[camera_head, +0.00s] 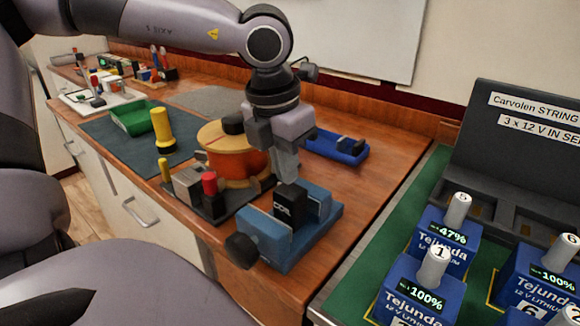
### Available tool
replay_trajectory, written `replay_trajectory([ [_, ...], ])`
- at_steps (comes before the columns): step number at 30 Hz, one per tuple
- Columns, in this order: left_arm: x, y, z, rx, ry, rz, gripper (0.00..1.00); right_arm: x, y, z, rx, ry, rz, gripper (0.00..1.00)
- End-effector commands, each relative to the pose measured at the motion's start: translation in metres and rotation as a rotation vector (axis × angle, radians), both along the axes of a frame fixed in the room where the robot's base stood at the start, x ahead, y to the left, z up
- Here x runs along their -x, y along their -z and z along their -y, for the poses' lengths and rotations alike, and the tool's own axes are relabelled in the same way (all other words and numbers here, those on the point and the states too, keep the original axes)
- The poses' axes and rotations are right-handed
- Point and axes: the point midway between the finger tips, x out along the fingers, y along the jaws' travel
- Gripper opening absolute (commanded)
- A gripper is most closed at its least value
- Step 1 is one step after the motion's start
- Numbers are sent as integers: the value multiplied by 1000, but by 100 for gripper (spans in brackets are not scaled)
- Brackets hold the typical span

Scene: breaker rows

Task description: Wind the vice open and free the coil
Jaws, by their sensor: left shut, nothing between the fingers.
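The blue vice (265,236) stands near the front right corner of the wooden bench. A black block with white lettering, which looks like the coil (290,207), sits upright between its jaws. A dark round knob (241,250) sticks out at the vice's front left. My left gripper (287,177) points down just above and behind the black block. It is shut and empty. Whether its tips touch the block I cannot tell. My right gripper is not in view.
Left of the vice is a dark stand (211,203) with a red-topped post, and behind it an orange drum (232,160). A blue tool (337,147) lies behind the gripper. Blue batteries (412,290) stand on a green surface at right. A green tray (132,118) sits far left.

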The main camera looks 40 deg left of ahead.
Motion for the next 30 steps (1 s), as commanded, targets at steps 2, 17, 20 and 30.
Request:
replay_trajectory([
  [2,-9,0,0,-1,0,-3,0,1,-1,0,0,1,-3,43],
  [17,-7,20,0,2,0,-9,0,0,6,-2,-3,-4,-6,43],
  [20,-7,21,0,2,0,-12,0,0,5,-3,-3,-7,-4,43],
  [30,4,24,1,6,-1,-17,0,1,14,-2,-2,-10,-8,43],
])
